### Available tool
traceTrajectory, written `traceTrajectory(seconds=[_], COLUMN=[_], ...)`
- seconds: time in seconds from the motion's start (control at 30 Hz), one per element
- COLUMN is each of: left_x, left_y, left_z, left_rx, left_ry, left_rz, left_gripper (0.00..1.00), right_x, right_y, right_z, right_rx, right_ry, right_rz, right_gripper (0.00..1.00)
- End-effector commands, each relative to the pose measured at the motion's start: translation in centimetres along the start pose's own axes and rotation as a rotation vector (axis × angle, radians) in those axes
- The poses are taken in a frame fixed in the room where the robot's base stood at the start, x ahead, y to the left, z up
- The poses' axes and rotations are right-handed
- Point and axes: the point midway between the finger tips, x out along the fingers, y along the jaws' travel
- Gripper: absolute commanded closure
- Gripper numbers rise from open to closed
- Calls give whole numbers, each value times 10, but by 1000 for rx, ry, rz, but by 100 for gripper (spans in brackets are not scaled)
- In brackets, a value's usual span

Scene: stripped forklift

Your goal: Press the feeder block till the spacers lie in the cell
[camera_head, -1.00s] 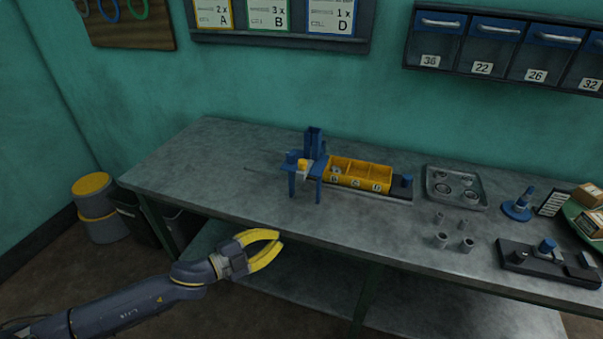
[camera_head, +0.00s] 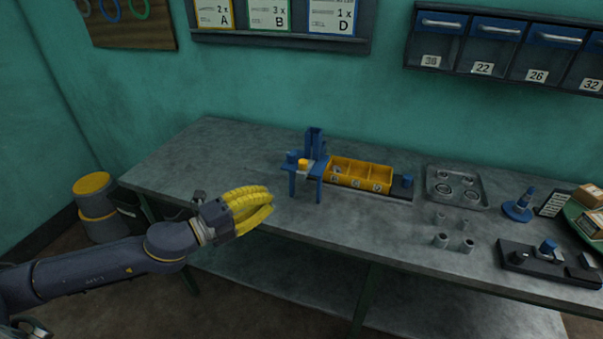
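The blue feeder stand (camera_head: 313,172) is upright on the workbench, with a small yellow block (camera_head: 303,162) at its top front. A yellow tray (camera_head: 375,188) with three cells adjoins it on the right. Something small and grey shows in its left cell, too small to identify. My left gripper (camera_head: 271,202) has yellow fingers and is at the bench's front edge, left of the feeder and apart from it. Its fingers lie close together from this angle, so their opening is unclear. I see nothing held. My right gripper is out of view.
Several grey tubes (camera_head: 440,240) stand right of the tray. Behind them is a metal tray (camera_head: 456,187) with rings. A blue peg stand (camera_head: 518,208) and a dark fixture (camera_head: 545,260) are farther right. The bench's left part is clear.

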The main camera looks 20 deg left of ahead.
Motion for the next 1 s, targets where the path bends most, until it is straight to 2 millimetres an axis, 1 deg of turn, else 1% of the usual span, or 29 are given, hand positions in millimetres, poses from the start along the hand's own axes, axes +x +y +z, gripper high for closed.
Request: traceTrajectory(seconds=[0.17, 0.37, 0.77, 1.0], left_x=[3, 15, 51, 77], left_y=[0, -1, -1, -1], left_z=[0, 0, 0, 0], left_rx=[-1, -2, -1, -1], left_ry=[0, 0, 0, 1], left_rz=[-1, -3, -3, -2], left_gripper=[100, 100, 100, 100], right_x=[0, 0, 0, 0], right_y=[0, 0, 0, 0], right_z=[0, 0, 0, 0], right_rx=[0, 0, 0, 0], right_ry=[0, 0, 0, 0], right_rz=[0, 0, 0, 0], right_gripper=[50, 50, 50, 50])
